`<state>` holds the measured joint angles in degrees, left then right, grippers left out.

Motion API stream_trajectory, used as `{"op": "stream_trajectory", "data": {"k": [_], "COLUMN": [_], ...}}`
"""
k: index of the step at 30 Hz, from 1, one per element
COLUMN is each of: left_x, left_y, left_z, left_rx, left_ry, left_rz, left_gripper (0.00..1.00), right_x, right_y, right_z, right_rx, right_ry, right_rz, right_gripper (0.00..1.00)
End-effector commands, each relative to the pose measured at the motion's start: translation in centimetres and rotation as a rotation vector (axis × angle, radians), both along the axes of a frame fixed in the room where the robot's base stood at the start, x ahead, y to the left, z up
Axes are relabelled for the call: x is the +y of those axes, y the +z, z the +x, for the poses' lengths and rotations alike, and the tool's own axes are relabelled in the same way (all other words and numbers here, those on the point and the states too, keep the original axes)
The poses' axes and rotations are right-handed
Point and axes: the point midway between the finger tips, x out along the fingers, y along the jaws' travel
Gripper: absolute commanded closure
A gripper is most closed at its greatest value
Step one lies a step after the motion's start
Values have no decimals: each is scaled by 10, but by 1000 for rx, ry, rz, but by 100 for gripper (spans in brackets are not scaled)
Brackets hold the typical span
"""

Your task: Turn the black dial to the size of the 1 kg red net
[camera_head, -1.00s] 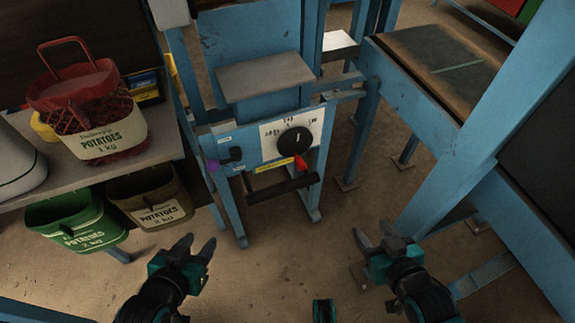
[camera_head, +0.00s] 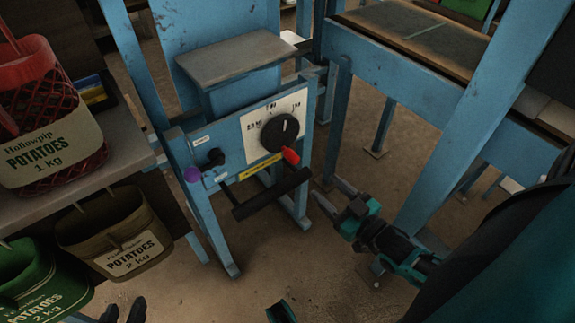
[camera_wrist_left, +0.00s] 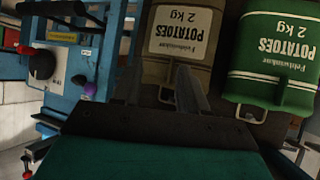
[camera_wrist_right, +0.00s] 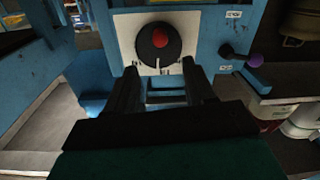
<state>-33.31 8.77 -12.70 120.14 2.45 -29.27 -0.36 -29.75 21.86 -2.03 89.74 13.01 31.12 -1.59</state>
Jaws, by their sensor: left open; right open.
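The black dial (camera_head: 279,134) sits on a white scale plate (camera_head: 254,124) on the blue machine; its white line points up, near the middle label, too small to read. A red-tipped lever (camera_head: 291,156) shows at its lower right. The dial also shows in the right wrist view (camera_wrist_right: 152,40) and left wrist view (camera_wrist_left: 42,64). The red net (camera_head: 30,100), labelled Potatoes 1 kg, stands on the shelf at left. My right gripper (camera_head: 328,199) is open and empty, below and right of the dial, apart from it. My left gripper (camera_head: 124,312) is open at the bottom edge, below the sacks.
A brown 2 kg sack (camera_head: 115,232) and a green 2 kg sack (camera_head: 40,280) hang below the shelf (camera_head: 125,150). A black bar (camera_head: 270,194) juts out under the dial. A purple-ended knob (camera_head: 193,174) is left of it. Blue posts and a conveyor (camera_head: 410,35) stand at right.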

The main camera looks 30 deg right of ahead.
Motion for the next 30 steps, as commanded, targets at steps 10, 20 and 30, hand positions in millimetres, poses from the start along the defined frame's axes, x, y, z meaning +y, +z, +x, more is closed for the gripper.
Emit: {"op": "stream_trajectory", "data": {"k": [10, 20, 30], "left_x": [-6, -11, -11], "left_y": [-16, -18, -16], "left_z": [-2, -1, 1], "left_rx": [17, 17, 12], "left_ry": [-3, -11, -12], "left_rz": [-12, -22, -22], "left_gripper": [57, 57, 57], "right_x": [8, 13, 13], "right_y": [-1, 0, 0], "right_z": [71, 112, 116], "right_rx": [-3, 1, 3], "right_ry": [0, 1, 1], "right_rz": [-1, 0, 0], "right_gripper": [46, 46, 46]}}
